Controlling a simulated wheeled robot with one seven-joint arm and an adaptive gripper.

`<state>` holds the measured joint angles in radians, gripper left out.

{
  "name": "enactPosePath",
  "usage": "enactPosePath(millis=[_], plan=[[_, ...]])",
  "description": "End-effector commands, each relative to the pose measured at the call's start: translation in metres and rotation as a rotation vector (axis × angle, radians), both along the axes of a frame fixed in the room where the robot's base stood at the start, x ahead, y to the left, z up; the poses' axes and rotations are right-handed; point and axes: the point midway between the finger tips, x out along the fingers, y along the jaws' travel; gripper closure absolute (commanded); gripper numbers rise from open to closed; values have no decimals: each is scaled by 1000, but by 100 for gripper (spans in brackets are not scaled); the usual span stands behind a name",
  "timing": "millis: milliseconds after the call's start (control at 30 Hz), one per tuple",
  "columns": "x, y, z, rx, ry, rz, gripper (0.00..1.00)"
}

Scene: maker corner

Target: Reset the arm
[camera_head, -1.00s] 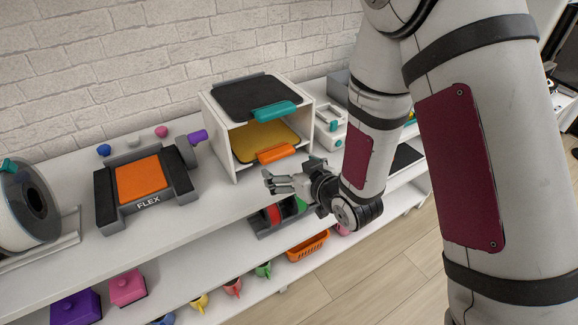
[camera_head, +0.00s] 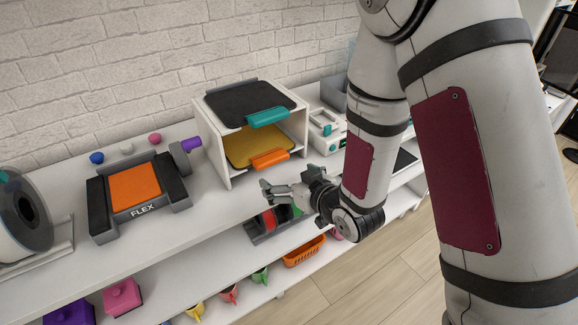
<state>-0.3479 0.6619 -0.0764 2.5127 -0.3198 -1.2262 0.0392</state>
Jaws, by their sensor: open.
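My gripper (camera_head: 268,190) is open and empty, held in the air in front of the shelf's front edge. Its fingers point left in the picture. My arm comes down from the top right and bends to the gripper. The gripper is just below and right of the white two-tier rack (camera_head: 226,160) and does not appear to touch it. The lower shelf behind the gripper is partly hidden by it.
The rack holds a black tray (camera_head: 245,101) above a yellow tray (camera_head: 252,143). A FLEX printer (camera_head: 136,190) and a spool (camera_head: 25,215) stand left on the white shelf (camera_head: 185,226). An orange basket (camera_head: 303,252) and several small mugs stand below. Floor (camera_head: 395,265) is clear.

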Motion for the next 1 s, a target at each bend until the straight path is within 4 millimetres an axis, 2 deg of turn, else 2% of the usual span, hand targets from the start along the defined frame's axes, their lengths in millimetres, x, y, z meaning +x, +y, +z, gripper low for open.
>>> enactPosePath(millis=[167, 267, 367, 567, 767, 867, 1000], plan=[[0, -1, 1, -2, 1, -2, 0], [3, -6, 11, -17, 7, -16, 0], [6, -20, 31, -51, 29, -53, 0], [1, -65, 87, -143, 117, -167, 0], [-29, -113, 141, -211, 233, -284, 0], [-52, -135, 167, -233, 296, -338, 0], [-93, -162, 202, -253, 391, -408, 0]])
